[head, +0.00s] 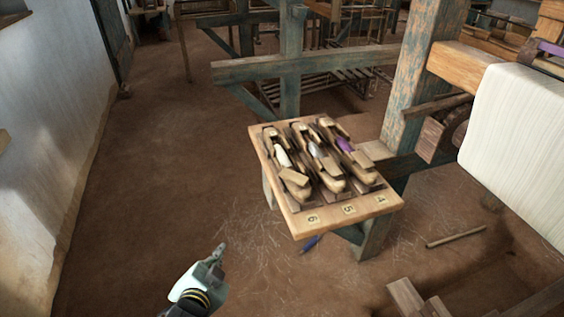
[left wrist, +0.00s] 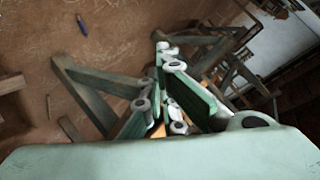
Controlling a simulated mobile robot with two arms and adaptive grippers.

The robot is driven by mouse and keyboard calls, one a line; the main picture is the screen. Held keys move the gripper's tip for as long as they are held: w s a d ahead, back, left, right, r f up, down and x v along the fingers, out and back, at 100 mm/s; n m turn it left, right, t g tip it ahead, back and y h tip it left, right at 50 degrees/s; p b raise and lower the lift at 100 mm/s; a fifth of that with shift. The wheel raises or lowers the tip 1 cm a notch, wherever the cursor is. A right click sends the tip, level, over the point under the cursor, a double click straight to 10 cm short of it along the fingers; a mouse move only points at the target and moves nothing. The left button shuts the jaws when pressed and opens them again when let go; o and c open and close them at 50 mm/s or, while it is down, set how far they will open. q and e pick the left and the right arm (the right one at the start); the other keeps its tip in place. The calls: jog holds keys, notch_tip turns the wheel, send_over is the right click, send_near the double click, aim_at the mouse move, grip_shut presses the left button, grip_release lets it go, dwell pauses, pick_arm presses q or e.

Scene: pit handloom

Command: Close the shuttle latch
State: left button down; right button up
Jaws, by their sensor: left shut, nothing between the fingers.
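Three wooden shuttles lie side by side on a small wooden stand (head: 297,221) in the head view. The left shuttle (head: 293,176) holds a white bobbin, the middle shuttle (head: 325,172) a greyish one, and the right shuttle (head: 350,157) a purple one. Small wooden flaps show at their near ends, but I cannot tell which is the latch or how it sits. My left gripper (head: 220,250) is shut and empty, in front and to the left of the stand, apart from it. In the left wrist view its fingers (left wrist: 165,95) fill the middle. My right gripper is out of view.
Number labels mark the stand's front edge. A blue pen-like object (head: 311,244) lies on the floor below it. A loom post (head: 420,75) and white cloth (head: 515,145) stand to the right, with a stick (head: 456,237) on the floor. The floor at left is clear.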

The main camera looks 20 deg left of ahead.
aim_at(303, 195)
pick_arm(q)
jog(key=w+r+m+t+h+p, duration=0.1)
jog(key=w+r+m+t+p, duration=0.1)
jog(key=r+m+p, duration=0.25)
jog(key=w+r+m+t+h+p, duration=0.1)
jog(key=w+r+m+t+p, duration=0.2)
jog(key=r, duration=0.3)
jog(key=d+r+m+h+p, duration=0.3)
jog(key=d+m+h+p, duration=0.25)
jog(key=d+m, duration=0.25)
jog(key=shift+h, duration=0.35)
jog(key=b+x, duration=0.1)
jog(key=x, duration=1.1)
jog(key=shift+w+r+b, duration=0.1)
jog(key=shift+w+b, duration=0.2)
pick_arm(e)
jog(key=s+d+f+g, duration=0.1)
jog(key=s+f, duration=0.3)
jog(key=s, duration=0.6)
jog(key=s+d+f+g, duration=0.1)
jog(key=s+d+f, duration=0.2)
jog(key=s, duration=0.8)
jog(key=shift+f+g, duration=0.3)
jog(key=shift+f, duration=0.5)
